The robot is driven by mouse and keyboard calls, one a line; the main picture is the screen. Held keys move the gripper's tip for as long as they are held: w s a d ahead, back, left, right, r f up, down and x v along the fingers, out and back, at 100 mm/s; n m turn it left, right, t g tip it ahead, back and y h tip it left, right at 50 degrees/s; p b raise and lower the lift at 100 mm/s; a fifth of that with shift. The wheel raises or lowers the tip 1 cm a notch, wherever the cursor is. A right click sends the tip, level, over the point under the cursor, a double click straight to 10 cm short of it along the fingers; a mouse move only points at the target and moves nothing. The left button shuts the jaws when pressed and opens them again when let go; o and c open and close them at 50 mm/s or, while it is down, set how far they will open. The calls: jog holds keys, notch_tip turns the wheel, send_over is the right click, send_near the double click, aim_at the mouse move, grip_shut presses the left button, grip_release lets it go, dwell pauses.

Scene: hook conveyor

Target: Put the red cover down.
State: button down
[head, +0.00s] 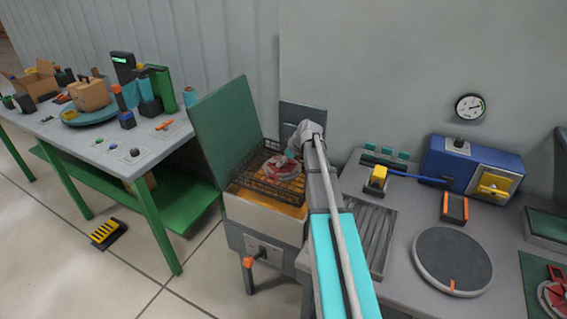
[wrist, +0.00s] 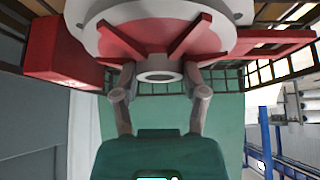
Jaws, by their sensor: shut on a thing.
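The red cover (head: 283,168) is round, with a pale grey disc and red ribs. In the head view it is small, at the wire basket (head: 268,188), partly hidden by my arm. The wrist view shows the red cover (wrist: 155,37) close up, filling the top. My gripper (wrist: 160,82) is shut on the cover, its two grey fingers at the hub. In the head view my gripper (head: 292,152) is at the end of the arm, above the basket. I cannot tell whether the cover touches the basket.
The basket sits on an orange-topped washer tub (head: 262,211) with its green lid (head: 225,130) raised at the left. A grey worktop (head: 400,290) with a dark round turntable (head: 452,262) and a blue machine (head: 458,165) is at the right. A crowded table (head: 150,150) stands left.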

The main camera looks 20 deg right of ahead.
aim_at(287, 166)
jog(key=shift+c, duration=0.6)
grip_release()
jog(key=shift+r, duration=0.2)
jog(key=p+v, duration=1)
jog(key=v, duration=0.1)
jog(key=shift+s+r, duration=0.2)
jog(key=shift+r, duration=0.1)
jog(key=shift+d, duration=0.2)
dwell(0.4)
